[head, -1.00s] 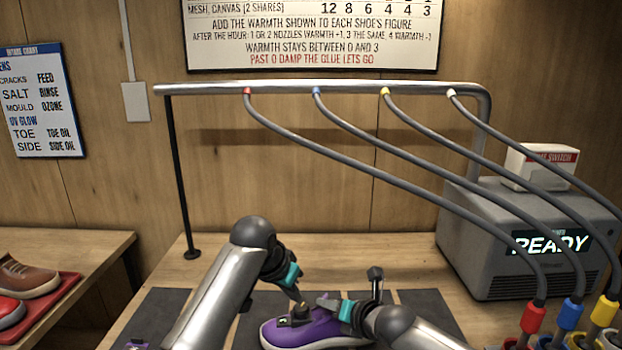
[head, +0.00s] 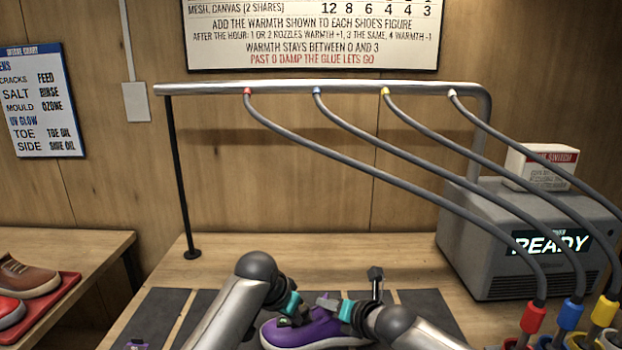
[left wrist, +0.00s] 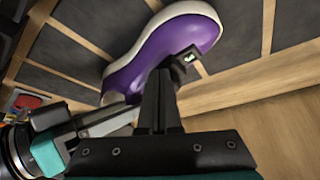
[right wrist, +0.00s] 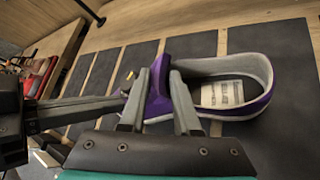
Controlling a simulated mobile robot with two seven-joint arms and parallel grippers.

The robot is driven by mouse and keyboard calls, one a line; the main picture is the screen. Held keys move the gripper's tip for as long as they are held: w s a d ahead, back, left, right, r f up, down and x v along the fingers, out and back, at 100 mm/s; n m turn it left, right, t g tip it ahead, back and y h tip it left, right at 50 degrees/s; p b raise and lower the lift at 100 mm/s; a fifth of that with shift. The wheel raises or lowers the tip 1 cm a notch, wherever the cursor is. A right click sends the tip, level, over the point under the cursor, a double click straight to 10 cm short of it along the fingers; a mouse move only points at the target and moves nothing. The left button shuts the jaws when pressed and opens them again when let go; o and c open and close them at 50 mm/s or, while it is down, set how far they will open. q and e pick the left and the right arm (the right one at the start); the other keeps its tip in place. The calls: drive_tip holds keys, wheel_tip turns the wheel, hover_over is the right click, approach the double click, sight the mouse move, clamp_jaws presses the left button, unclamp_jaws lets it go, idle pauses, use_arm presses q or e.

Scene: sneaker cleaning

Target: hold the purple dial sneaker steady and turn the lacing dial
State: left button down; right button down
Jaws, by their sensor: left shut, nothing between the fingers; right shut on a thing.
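The purple sneaker (head: 318,332), with its white sole, lies on a dark mat. It also shows in the left wrist view (left wrist: 135,67) and the right wrist view (right wrist: 185,47). A small dark block with a pale green mark, seemingly the lacing dial (left wrist: 188,57), shows beside my left fingertips; I cannot tell whether they touch it. My left gripper (head: 298,318) is shut and empty, low over the sneaker's top; its closed fingers fill the middle of the left wrist view (left wrist: 160,78). My right gripper (right wrist: 160,75) is shut on an upright purple part of the sneaker beside its opening.
A grey machine (head: 530,240) reading READY stands at the right. Hoses run from a metal rail (head: 330,87) down to coloured nozzles (head: 570,315) at the front right. A red tray (head: 45,300) with other shoes is at the left. The bench behind the mats is mostly clear.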

use_arm(q)
drive_tip(key=shift+w, duration=0.4)
idle(0.4)
drive_tip(key=shift+w+a, duration=0.1)
drive_tip(key=shift+a, duration=0.1)
drive_tip(key=shift+w+a, duration=0.3)
drive_tip(key=shift+a, duration=0.1)
idle(0.3)
drive_tip(key=shift+a, duration=0.15)
idle(0.3)
drive_tip(key=shift+s+a+r, duration=0.1)
drive_tip(key=shift+s, duration=0.2)
wheel_tip(320, 180, up, 6)
drive_tip(key=shift+f, duration=0.1)
idle(0.4)
